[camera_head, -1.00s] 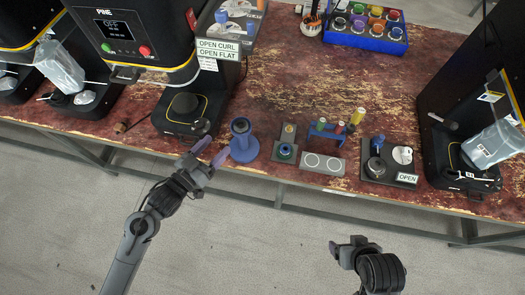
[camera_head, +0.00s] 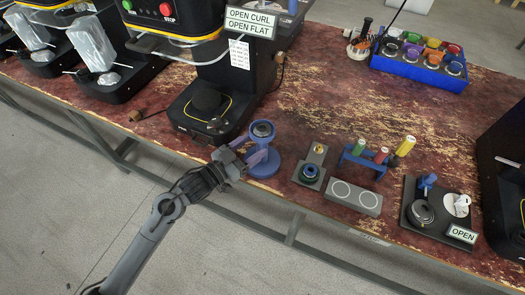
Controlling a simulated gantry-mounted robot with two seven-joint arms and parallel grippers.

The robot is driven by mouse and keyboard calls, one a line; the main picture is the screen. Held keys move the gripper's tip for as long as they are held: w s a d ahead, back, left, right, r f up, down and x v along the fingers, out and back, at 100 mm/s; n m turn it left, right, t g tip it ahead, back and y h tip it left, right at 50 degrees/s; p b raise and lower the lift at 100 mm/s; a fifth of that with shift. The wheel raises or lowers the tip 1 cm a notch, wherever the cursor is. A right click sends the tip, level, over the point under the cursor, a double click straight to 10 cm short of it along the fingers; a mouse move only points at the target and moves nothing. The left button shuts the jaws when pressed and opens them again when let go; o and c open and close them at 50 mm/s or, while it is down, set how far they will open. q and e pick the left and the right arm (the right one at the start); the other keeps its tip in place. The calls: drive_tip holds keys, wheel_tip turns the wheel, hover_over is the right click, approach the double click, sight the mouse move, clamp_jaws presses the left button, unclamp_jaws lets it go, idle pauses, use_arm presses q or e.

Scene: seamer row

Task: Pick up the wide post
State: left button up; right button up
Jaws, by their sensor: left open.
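A blue post-like piece (camera_head: 264,167) with a wide round base, a narrower neck and a dark ringed top stands upright near the table's front edge; it looks widest of the posts. My left gripper (camera_head: 250,150) is open and close against its left side, with a purple finger overlapping the neck. I cannot tell whether the fingers touch it or lie around it. Slimmer green (camera_head: 359,146), red (camera_head: 381,155) and yellow (camera_head: 404,148) posts stand at a blue rack to the right. My right gripper is out of view.
A grey block with a ringed piece (camera_head: 309,172) and a grey plate with two circles (camera_head: 355,197) sit right of the blue piece. A black tray with an OPEN label (camera_head: 461,234) is farther right. A black machine (camera_head: 215,95) stands behind left. A blue crate (camera_head: 417,66) is at the back.

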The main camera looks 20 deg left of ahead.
use_arm(q)
drive_tip(key=b+x, duration=0.1)
drive_tip(key=x, duration=0.2)
drive_tip(key=b+x, duration=0.1)
drive_tip(key=x, duration=0.2)
drive_tip(key=shift+w+d+r, duration=0.2)
drive_tip(key=shift+c, duration=0.4)
clamp_jaws()
